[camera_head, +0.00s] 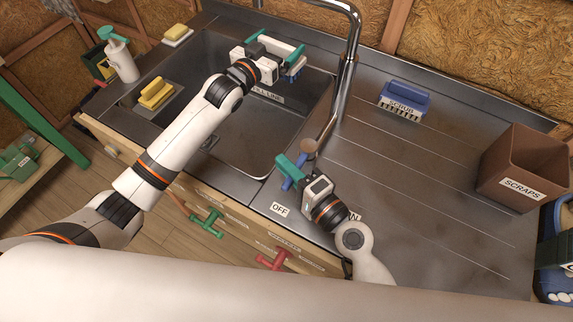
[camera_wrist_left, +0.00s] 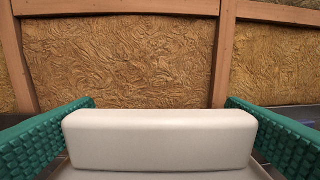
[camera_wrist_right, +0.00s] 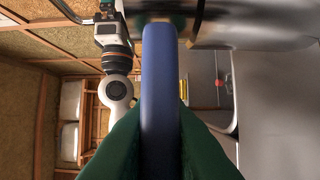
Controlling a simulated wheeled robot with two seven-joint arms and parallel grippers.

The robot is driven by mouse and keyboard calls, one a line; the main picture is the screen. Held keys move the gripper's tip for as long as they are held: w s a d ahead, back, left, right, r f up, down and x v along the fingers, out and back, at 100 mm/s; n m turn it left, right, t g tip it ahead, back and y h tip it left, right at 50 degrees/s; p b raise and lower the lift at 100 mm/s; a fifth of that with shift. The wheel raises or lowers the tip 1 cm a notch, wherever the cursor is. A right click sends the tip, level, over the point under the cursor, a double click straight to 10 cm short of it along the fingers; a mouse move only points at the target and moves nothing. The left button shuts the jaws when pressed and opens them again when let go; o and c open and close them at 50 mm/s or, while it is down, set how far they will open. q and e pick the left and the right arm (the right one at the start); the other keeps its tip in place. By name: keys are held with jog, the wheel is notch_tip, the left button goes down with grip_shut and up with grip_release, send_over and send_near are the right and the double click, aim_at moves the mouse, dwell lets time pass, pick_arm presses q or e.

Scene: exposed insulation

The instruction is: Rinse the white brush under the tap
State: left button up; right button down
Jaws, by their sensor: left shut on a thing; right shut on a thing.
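The white brush (camera_head: 277,46) is over the sink (camera_head: 215,130). My left gripper (camera_head: 276,48) is shut on its pale handle (camera_wrist_left: 160,140), which fills the space between the green pads in the left wrist view. No water shows. My right gripper (camera_head: 290,172) is shut on the tap's blue lever (camera_wrist_right: 160,90), on the side of the OFF label (camera_head: 279,208). The ON label (camera_head: 355,216) is partly hidden behind my right arm.
A blue scrub brush (camera_head: 404,98) lies on the drainboard, with a brown scraps bin (camera_head: 523,170) at the right. Yellow sponges (camera_head: 156,93) and a soap bottle (camera_head: 121,60) are at the left. The drainboard's middle is clear.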

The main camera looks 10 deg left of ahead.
jog(key=shift+s+d+n+g+y, duration=0.2)
jog(key=shift+d+n+g+y, duration=0.1)
jog(key=shift+n+g+y, duration=0.4)
jog(key=shift+s+d+n+g+y, duration=0.15)
jog(key=shift+d+n+g+y, duration=0.25)
jog(key=shift+g, duration=0.4)
jog(key=shift+a, duration=0.1)
jog(key=c, duration=1.4)
grip_release()
jog(key=v, duration=1.2)
jog(key=shift+f, duration=0.1)
